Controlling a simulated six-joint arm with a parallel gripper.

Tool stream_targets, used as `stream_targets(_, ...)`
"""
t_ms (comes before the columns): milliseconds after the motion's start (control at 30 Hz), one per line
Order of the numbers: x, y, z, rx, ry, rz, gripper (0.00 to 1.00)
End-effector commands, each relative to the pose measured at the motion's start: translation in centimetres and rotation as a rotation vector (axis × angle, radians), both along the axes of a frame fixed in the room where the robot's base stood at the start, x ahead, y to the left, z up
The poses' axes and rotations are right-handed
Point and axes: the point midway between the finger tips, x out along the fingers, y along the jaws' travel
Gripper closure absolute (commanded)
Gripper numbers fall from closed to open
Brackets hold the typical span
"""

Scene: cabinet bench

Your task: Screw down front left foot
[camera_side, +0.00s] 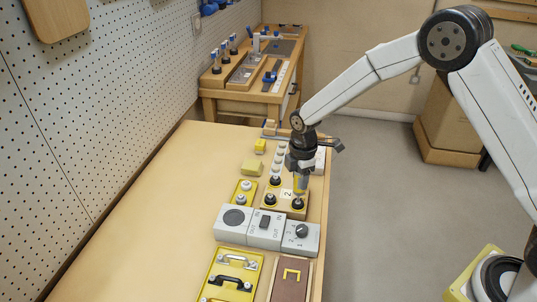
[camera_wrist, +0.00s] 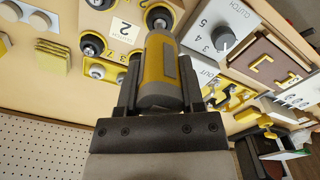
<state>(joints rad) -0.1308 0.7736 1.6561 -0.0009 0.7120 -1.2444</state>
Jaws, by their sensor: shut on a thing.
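My gripper (camera_side: 301,173) is shut on a yellow and grey powered screwdriver (camera_wrist: 163,70), which also shows in the side view (camera_side: 301,186). The screwdriver points down at a black round foot (camera_side: 298,204) on the wooden panel (camera_side: 284,210) marked 2. In the wrist view this foot (camera_wrist: 160,18) lies just past the tool's nose. Whether the bit touches its screw cannot be told. Other black feet (camera_side: 275,181) (camera_side: 270,199) sit at the panel's other corners. In the wrist view, one foot (camera_wrist: 92,44) is left of the tool.
Grey control boxes stand close in front of the panel: a clutch dial box (camera_side: 301,237), an in/out switch box (camera_side: 266,229) and a round-pad box (camera_side: 234,221). Handles on a yellow tray (camera_side: 212,290) and a brown door panel (camera_side: 290,282) lie nearer. The bench's left side is clear.

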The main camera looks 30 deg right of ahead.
Motion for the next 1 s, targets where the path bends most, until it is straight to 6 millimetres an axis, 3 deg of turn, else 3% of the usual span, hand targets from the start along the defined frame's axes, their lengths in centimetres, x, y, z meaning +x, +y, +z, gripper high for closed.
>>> stream_targets(400, 0.0, 0.0, 0.1, 0.0, 0.0, 0.0, 1.0)
stream_targets(1000, 0.0, 0.0, 3.0, 0.0, -0.001, 0.0, 1.0)
